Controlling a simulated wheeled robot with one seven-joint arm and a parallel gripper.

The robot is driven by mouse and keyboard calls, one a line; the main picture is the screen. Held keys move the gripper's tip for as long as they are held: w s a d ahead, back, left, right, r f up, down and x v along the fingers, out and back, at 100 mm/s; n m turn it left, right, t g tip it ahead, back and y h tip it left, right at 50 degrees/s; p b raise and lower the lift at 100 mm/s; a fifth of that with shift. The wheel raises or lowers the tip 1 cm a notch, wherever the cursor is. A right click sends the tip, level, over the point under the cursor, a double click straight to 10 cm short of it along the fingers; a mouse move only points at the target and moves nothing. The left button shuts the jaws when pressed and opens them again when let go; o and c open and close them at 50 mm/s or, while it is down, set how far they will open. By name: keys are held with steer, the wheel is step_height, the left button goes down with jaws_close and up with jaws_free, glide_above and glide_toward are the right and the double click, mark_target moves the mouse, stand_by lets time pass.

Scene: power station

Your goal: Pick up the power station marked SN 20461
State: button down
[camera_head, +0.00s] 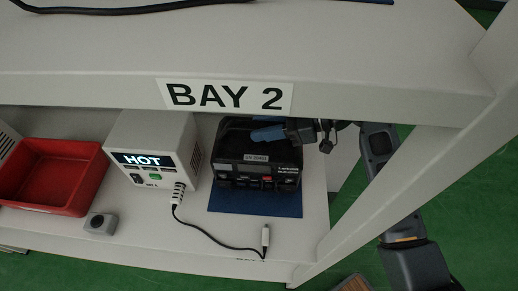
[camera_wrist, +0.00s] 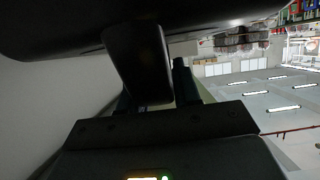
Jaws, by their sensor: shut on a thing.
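The black power station (camera_head: 262,180) sits on a blue mat (camera_head: 255,203) on the shelf under the BAY 2 sign, in the head view. A small white label on its front seems to read SN 20461, though the print is tiny. My gripper (camera_head: 290,132) reaches in from the right and is shut at the top of the station, by a blue part that looks like its handle grip. The exact contact is hidden there.
A white HOT unit (camera_head: 150,150) stands close to the left, its cable (camera_head: 205,229) lying on the shelf in front. A red bin (camera_head: 52,178) and small grey box (camera_head: 101,223) are further left. The BAY 2 upper shelf (camera_head: 330,80) overhangs; a post (camera_head: 400,165) stands right.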

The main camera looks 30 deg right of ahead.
steer(key=shift+a+r, duration=0.1)
steer(key=shift+r, duration=0.3)
